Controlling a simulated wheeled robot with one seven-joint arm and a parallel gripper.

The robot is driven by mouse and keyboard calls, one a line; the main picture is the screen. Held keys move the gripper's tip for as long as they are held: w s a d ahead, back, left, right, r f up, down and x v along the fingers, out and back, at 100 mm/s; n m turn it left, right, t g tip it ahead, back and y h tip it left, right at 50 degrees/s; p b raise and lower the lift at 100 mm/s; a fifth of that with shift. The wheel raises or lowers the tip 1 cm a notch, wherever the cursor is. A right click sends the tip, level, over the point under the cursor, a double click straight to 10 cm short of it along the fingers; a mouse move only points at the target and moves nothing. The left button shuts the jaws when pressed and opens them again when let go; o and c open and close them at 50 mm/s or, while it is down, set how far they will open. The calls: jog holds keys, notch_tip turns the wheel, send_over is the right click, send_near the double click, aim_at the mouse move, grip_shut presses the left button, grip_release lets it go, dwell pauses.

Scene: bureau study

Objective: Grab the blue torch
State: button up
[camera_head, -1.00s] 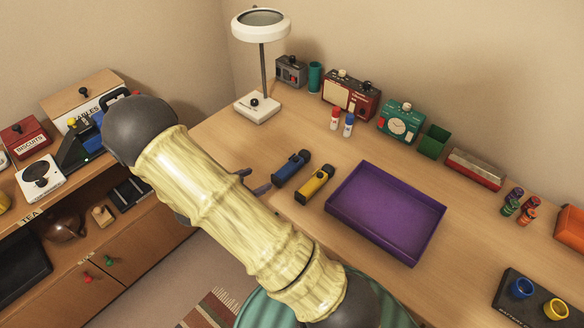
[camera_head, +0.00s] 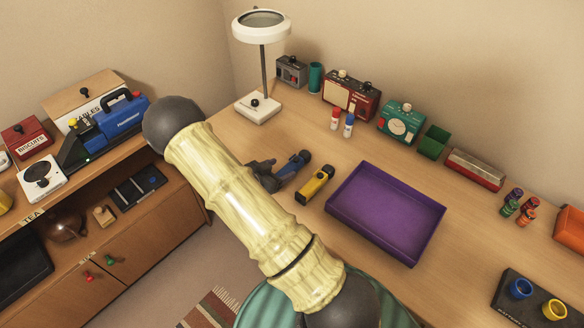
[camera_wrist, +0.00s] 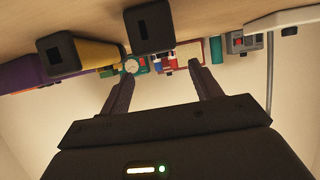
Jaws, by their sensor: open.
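The blue torch (camera_head: 292,169) lies on the desk, left of the yellow torch (camera_head: 315,184). My gripper (camera_head: 263,176) is open, at the torch's near left end and partly over it in the head view. In the wrist view the blue torch's dark end (camera_wrist: 150,26) shows at the top, lined up sideways between the open fingers (camera_wrist: 160,66). Nothing is held between them. Whether a finger touches the torch cannot be told. The yellow torch (camera_wrist: 98,55) is left of the fingers there.
A purple tray (camera_head: 428,242) lies right of the torches. A white lamp (camera_head: 257,108), red and white bottles (camera_head: 335,120), a red radio (camera_head: 350,96) and a green clock (camera_head: 401,121) stand behind. Desk between torches and lamp is clear. A cabinet (camera_head: 150,220) stands left.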

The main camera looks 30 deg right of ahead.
aim_at(292, 165)
jog(key=shift+a+f+p+x, duration=0.1)
jog(key=shift+f+p+x, duration=0.05)
jog(key=shift+x, duration=0.7)
jog(key=shift+a+f+p+x, duration=0.1)
jog(key=shift+f+x, duration=0.05)
jog(key=shift+x, duration=0.75)
jog(key=shift+a+f+p+x, duration=0.1)
jog(key=shift+f+p+x, duration=0.05)
jog(key=shift+x, duration=0.7)
jog(key=shift+w, duration=0.1)
jog(key=c, duration=1.2)
jog(key=shift+r, duration=0.15)
notch_tip(292, 165, up, 10)
jog(key=shift+f, duration=0.1)
